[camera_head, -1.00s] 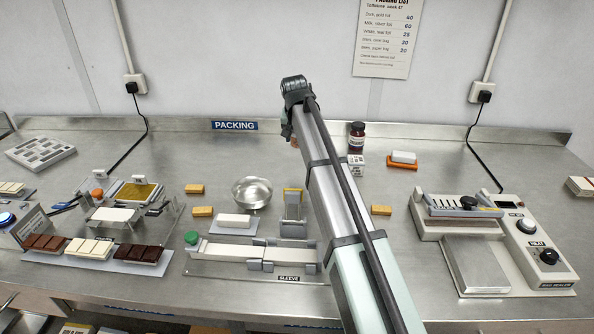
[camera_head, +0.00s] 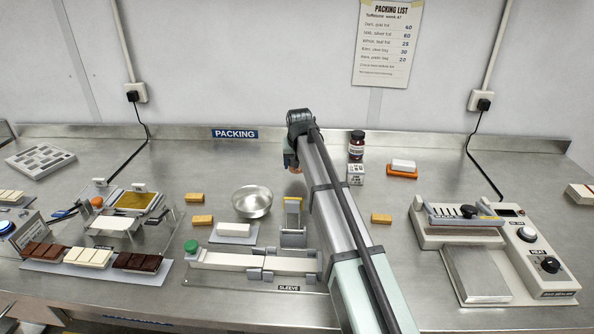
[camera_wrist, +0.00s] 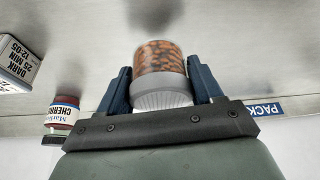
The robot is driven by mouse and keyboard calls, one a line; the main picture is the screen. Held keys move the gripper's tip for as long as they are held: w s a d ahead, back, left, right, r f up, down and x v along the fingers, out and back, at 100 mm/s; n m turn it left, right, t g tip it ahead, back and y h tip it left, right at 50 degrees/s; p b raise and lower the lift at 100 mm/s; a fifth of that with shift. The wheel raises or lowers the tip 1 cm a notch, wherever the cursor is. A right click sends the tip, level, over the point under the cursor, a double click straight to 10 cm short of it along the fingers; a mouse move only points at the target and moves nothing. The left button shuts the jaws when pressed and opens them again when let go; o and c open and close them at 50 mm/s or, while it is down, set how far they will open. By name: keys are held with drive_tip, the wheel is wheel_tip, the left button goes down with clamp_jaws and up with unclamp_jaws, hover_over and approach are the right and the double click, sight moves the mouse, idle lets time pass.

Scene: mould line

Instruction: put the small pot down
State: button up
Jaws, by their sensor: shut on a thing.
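The small pot (camera_wrist: 160,58) is a clear round jar with brown pieces in it and a pale ridged lid or base on the side towards my gripper. My gripper (camera_wrist: 160,76) is shut on it, with one dark blue finger on each side. In the wrist view a dark blurred shadow lies on the steel beyond the pot. I cannot tell whether the pot touches the bench. In the head view my arm hides most of the gripper, and only a small brownish bit of the pot (camera_head: 295,169) shows.
A cherry jar (camera_head: 356,145) and a small white carton (camera_head: 356,174) stand right of my arm. An orange block with a white bar (camera_head: 402,168) is further right. Bare bench lies behind the bowl.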

sight(297, 170)
drive_tip(key=shift+f, duration=1.6)
drive_tip(key=shift+f, duration=0.15)
drive_tip(key=o, duration=1.1)
drive_tip(key=shift+o, duration=0.2)
drive_tip(key=v, duration=1.2)
drive_tip(key=shift+r, duration=0.25)
